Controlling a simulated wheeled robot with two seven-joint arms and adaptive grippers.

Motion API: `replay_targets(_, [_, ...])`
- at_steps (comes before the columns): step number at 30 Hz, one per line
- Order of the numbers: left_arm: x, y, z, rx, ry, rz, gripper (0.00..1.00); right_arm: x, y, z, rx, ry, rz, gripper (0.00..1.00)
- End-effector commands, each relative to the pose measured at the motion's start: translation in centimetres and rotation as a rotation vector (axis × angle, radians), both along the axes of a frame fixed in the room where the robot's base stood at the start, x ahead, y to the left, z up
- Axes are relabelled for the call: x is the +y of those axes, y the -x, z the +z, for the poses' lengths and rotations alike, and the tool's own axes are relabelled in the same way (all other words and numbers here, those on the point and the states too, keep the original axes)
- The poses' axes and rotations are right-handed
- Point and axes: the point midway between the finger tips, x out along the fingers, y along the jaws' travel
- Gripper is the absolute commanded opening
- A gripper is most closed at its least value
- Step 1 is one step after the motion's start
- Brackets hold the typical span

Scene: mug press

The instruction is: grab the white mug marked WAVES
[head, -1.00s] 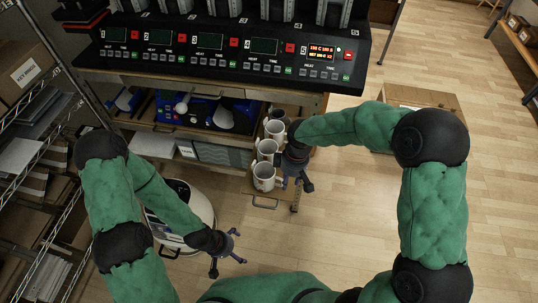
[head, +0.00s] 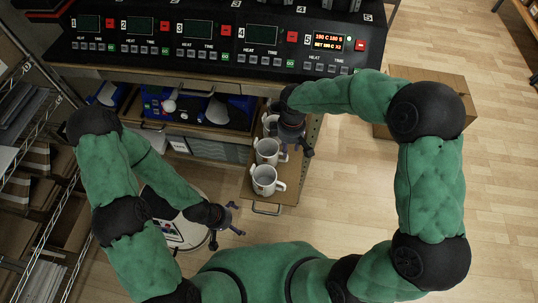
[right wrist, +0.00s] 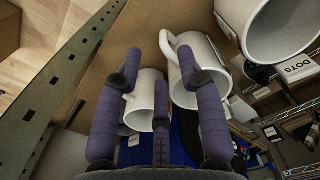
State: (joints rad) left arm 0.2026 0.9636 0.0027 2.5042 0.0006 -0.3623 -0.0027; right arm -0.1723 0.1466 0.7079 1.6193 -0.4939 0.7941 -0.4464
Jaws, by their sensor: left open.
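Several white mugs stand in a row on a pulled-out wooden drawer (head: 262,200): a front mug (head: 265,181), a second mug (head: 268,152) behind it, and others further back, partly hidden by my right arm. I cannot read WAVES on any of them. My right gripper (head: 305,150) is just right of the second mug, pointing down. In the right wrist view its fingers (right wrist: 160,85) are spread, with a small-looking mug (right wrist: 146,108) beyond them and a nearer mug (right wrist: 190,55) with its handle behind the right-hand finger. My left gripper (head: 236,222) is open and empty, left of the drawer.
A press console (head: 210,40) with numbered displays is above the drawer; display 5 is lit. Another large mug (right wrist: 275,25) shows at the wrist view's top right. A round white-rimmed container (head: 180,232) is below my left gripper.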

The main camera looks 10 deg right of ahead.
Motion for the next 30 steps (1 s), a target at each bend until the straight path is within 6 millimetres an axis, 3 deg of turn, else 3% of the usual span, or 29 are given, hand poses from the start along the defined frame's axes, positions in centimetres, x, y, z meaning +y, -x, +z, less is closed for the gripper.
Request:
replay_targets(1, [0.0, 0.0, -0.5, -0.001, 0.000, 0.000, 1.00, 0.0, 0.1, -1.1, 0.003, 0.001, 0.000, 0.39])
replay_targets(10, [0.0, -0.1, -1.5, -0.001, 0.000, 0.000, 1.00, 0.1, 0.3, -3.2, 0.001, -0.001, -0.001, 0.39])
replay_targets(18, [0.0, -0.1, -3.4, -0.001, 0.000, 0.000, 1.00, 0.2, 0.7, -6.9, 0.001, -0.001, -0.001, 0.39])
replay_targets(26, [0.0, -0.1, -3.4, -0.001, 0.000, 0.000, 1.00, 0.2, 0.7, -7.1, -0.001, -0.002, -0.001, 0.39])
replay_targets(27, [0.0, -0.1, -3.4, -0.001, 0.000, 0.000, 1.00, 0.2, 0.7, -7.1, -0.001, -0.002, -0.001, 0.36])
replay_targets(30, [0.0, -0.1, -3.4, -0.001, 0.000, 0.000, 1.00, 0.2, 0.7, -7.1, -0.001, -0.001, -0.001, 0.08])
